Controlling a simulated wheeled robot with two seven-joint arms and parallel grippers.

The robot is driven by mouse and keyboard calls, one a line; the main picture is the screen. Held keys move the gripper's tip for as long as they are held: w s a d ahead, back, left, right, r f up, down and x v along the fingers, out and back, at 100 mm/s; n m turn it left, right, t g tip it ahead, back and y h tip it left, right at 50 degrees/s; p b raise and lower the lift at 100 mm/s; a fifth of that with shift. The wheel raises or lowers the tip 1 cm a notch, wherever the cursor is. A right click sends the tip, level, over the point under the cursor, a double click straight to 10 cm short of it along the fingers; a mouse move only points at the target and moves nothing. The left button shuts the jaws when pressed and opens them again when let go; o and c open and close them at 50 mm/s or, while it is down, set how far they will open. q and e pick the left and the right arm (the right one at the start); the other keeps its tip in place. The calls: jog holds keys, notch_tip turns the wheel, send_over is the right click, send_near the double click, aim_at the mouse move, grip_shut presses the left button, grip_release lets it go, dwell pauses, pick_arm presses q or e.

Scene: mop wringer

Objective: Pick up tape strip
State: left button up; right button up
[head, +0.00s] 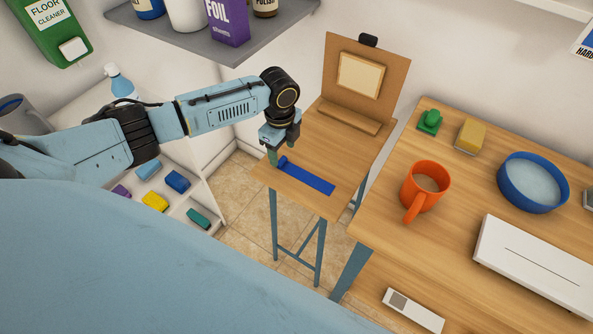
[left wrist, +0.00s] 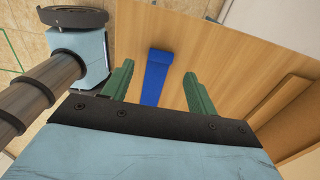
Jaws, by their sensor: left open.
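The blue tape strip (head: 310,179) lies flat on the small wooden table (head: 330,152), with a raised or curled end towards my left gripper. My left gripper (head: 280,152) is just above the table at that end, open and empty, its green fingers pointing down. In the left wrist view the tape strip (left wrist: 154,84) shows between the two open green fingers (left wrist: 158,70), with a gap on each side. I cannot tell the exact height of the fingers over it. My right gripper is not in view.
A brown board (head: 366,72) with a cream pad and a wooden ledge stands at the table's back. To the right, a larger table holds an orange mug (head: 425,188), a blue bowl (head: 532,182), a sponge (head: 471,136) and a white box (head: 535,268). A shelf (head: 215,42) hangs above.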

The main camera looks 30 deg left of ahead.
aim_at(283, 161)
pick_arm(q)
notch_tip(283, 161, down, 4)
jog(key=shift+r, duration=0.1)
jog(key=c, duration=1.1)
